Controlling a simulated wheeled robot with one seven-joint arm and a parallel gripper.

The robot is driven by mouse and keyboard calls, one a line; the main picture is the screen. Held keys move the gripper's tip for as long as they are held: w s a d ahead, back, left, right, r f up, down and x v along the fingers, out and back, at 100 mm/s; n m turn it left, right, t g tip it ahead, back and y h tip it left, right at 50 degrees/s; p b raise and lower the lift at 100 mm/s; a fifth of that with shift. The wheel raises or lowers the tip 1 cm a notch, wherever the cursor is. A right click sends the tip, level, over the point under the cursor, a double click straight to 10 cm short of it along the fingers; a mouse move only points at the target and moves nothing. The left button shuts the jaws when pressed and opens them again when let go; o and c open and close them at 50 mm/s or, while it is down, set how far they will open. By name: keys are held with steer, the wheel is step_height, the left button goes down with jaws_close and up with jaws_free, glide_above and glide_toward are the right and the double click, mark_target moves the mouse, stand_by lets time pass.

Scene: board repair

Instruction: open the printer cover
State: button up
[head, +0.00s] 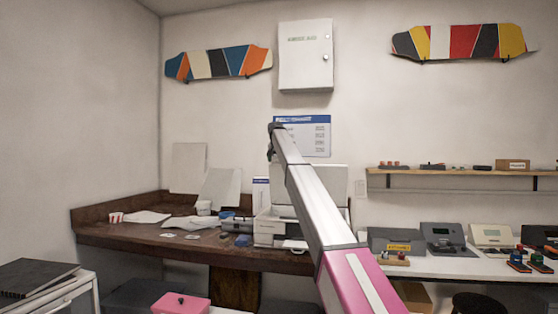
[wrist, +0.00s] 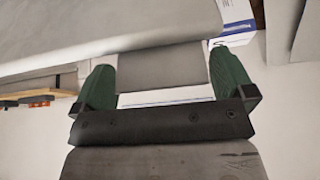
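The printer (head: 268,230) is a white box on the dark wooden desk, partly hidden behind my arm in the head view. A pale panel (head: 334,181) stands upright at its back and looks like the raised cover; my arm crosses in front of it. In the wrist view my gripper (wrist: 164,78) has its two green fingers wide apart. A grey surface shows between them, and I cannot tell whether they touch it. A broad grey panel (wrist: 110,25) fills the top of that view. In the head view the fingers are too small to make out.
The wooden desk (head: 190,247) also holds papers, a striped cup (head: 116,217) and small items left of the printer. A white table at right carries several devices (head: 445,238). A wall shelf (head: 455,171) hangs above it. A poster (head: 318,140) is behind my arm.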

steer(key=shift+s+r, duration=0.1)
steer(key=shift+r, duration=0.05)
steer(key=d+v, duration=0.1)
steer(key=v, duration=0.9)
steer(key=shift+a+r, duration=0.2)
steer(key=shift+a, duration=0.35)
steer(key=shift+s, duration=0.15)
